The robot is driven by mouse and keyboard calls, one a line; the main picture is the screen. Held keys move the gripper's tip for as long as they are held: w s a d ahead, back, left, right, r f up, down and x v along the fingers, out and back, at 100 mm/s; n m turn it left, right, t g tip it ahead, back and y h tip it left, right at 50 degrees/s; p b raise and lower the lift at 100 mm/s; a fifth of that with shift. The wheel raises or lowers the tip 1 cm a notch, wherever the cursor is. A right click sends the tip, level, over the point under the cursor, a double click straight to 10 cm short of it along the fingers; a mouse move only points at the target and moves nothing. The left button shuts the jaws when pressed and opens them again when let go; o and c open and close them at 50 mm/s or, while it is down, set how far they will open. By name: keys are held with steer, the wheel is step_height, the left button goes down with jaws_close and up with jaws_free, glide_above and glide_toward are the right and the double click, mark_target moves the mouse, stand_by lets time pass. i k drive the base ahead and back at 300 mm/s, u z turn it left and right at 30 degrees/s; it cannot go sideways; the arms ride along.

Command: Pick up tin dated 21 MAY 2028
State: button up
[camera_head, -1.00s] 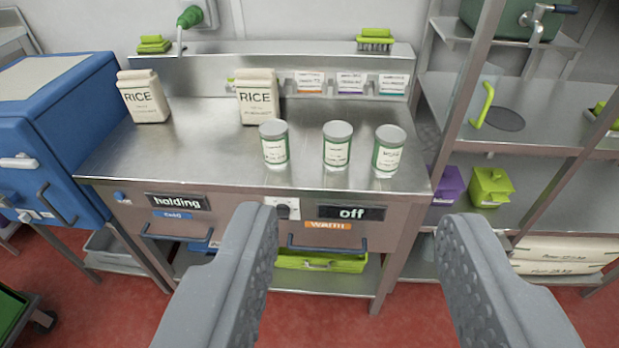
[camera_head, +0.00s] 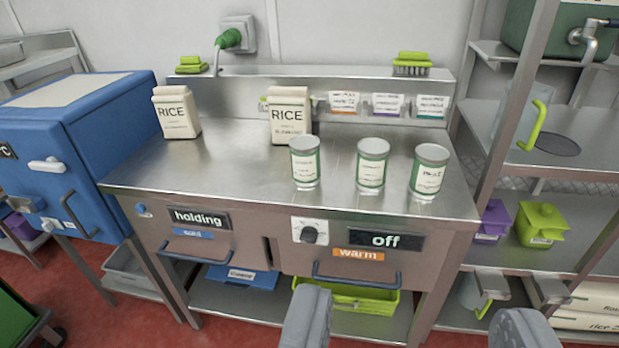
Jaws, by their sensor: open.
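Three white-and-green tins with grey lids stand upright in a row on the steel counter: a left tin (camera_head: 305,163), a middle tin (camera_head: 371,167) and a right tin (camera_head: 428,172). Their labels carry small print that is too blurred to read, so I cannot tell which is dated 21 MAY 2028. My gripper (camera_head: 413,335) is open and empty at the bottom edge, right of centre. Its two grey fingers are low in the picture, apart from the tins and the counter. Only the finger ends show.
Two rice bags, one left (camera_head: 177,112) and one centre (camera_head: 290,115), stand behind the tins. The steel counter (camera_head: 215,165) is bare at its left front. A blue cabinet (camera_head: 75,150) stands left; a shelf rack (camera_head: 500,130) stands close on the right.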

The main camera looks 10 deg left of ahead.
mark_target(373, 153)
steer(key=u, duration=0.75)
steer(key=k, duration=1.1)
steer(key=z, duration=0.8)
steer(key=i, duration=1)
steer(key=u, duration=0.05)
